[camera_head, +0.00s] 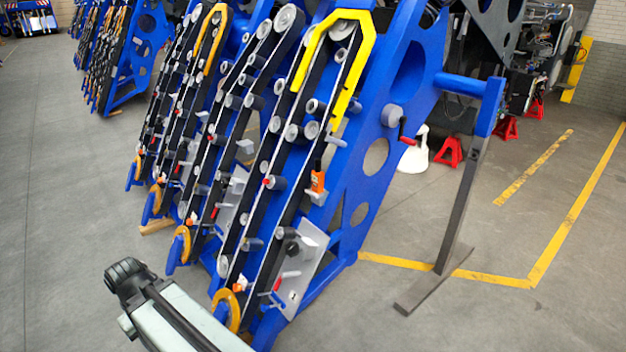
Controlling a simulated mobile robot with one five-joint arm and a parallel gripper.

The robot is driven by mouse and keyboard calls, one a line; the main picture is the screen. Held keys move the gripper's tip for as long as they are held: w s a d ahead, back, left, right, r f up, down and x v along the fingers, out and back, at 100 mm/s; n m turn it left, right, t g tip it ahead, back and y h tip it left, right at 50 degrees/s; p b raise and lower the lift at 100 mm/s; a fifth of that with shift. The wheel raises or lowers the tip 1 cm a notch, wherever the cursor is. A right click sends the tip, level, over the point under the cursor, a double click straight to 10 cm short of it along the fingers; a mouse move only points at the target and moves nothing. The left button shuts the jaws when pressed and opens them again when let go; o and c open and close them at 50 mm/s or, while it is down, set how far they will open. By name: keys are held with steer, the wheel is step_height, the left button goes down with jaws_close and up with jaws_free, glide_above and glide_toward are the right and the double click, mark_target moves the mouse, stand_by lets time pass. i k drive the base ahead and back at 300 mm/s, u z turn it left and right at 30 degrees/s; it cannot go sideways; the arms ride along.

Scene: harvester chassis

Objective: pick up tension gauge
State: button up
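A small orange and black device (318,183), which looks like the tension gauge, sits against the front belt run of the blue harvester chassis (345,200), about midway up. A grey piece sticks out at its lower end. It is small in view, so how it is held there cannot be told. My arm reaches in from the bottom edge, and its dark end, my gripper (125,276), is low and left of the chassis, well apart from the device. Its fingers cannot be made out, and nothing is visibly held.
Belts, rollers and orange discs (226,310) line the sloping chassis beside my arm. A grey support stand (462,200) rises on the right, with red jack stands (449,152) and a white cone-like object (415,152) behind. Grey floor (60,200) at left is open.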

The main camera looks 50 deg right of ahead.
mark_target(318, 175)
steer(key=u, duration=0.1)
steer(key=i, duration=1)
steer(key=z, duration=0.05)
